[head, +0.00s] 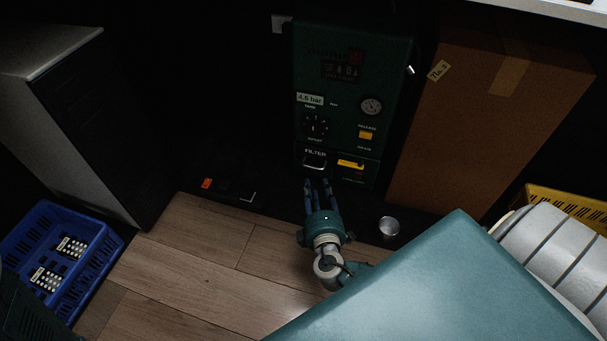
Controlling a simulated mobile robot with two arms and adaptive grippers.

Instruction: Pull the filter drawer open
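The dark green machine (333,110) stands against the back wall. Its filter drawer (315,155), marked FILTER, is at the lower left of the front, with a pale metal handle (314,166) along its lower part. The drawer looks flush with the machine front. My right gripper (318,182) points at the drawer from the near side, just below the handle in the picture. Its two fingers are apart with nothing seen between them. I cannot tell whether the tips touch the handle. My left gripper is not in view.
A yellow drain part (350,164) sits right of the drawer. A small metal cup (389,228) stands right of my gripper. A tall cardboard box (480,130) is at the right, a dark-fronted cabinet (95,130) and blue crate (85,285) at the left. The wooden floor (200,265) is clear.

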